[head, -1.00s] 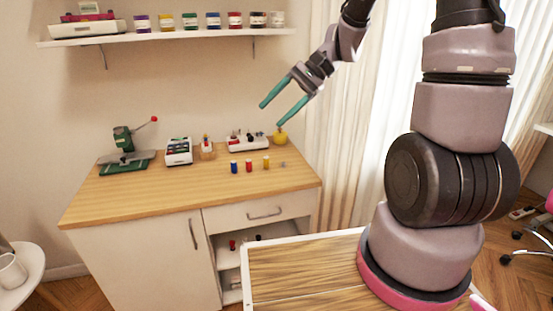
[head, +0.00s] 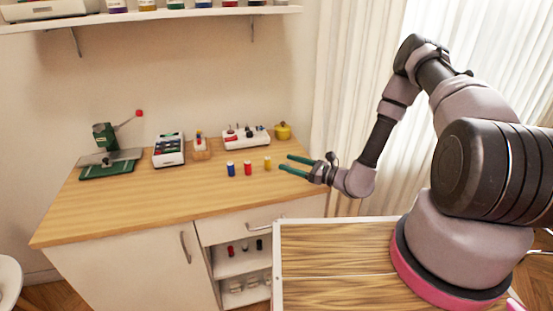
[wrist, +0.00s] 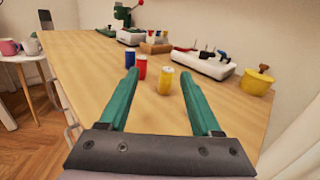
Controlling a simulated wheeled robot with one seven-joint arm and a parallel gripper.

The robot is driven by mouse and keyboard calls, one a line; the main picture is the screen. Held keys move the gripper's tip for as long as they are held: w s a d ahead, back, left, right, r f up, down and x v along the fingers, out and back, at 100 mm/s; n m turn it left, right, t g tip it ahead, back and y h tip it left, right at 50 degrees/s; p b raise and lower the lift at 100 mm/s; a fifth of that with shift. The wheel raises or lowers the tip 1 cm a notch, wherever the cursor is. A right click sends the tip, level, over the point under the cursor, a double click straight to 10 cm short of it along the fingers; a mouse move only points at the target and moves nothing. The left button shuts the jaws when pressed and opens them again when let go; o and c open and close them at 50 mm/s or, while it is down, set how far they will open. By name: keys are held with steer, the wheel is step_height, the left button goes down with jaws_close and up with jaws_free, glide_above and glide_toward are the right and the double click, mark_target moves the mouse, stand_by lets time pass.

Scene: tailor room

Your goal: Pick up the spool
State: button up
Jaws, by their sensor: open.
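Three small spools stand upright in a row on the wooden counter (head: 150,208): a blue spool (head: 231,169), a red spool (head: 248,168) and a yellow spool (head: 267,163). My gripper (head: 286,163) is open and empty, just right of the yellow spool, with its green fingers pointing left along the row. In the wrist view, the yellow spool (wrist: 165,82) shows between the open fingertips (wrist: 158,73), nearest of the three. The red spool (wrist: 140,67) and the blue spool (wrist: 130,59) are farther, near the left finger, which partly hides them.
Behind the spools are a white tray of tools (head: 246,137), a yellow pot (head: 283,132), a small wooden holder (head: 201,150) and a white box (head: 168,150). A green press (head: 108,155) stands at the left. The counter's front is clear. A shelf (head: 150,15) hangs above.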

mark_target(270, 160)
steer(key=shift+w+d+f+m+t+h, duration=0.15)
steer(key=shift+f+m, duration=0.1)
steer(key=shift+f, duration=0.15)
steer(key=shift+d+f+m+t+h, duration=0.1)
steer(key=shift+f+m+t+h, duration=0.1)
steer(key=shift+f, duration=0.25)
steer(key=shift+w+d+f+m+t+h, duration=0.15)
steer(key=shift+f+m, duration=0.1)
steer(key=shift+f, duration=0.15)
steer(key=shift+w+a+f, duration=0.15)
steer(key=x, duration=1)
steer(key=shift+w, duration=0.15)
jaws_close()
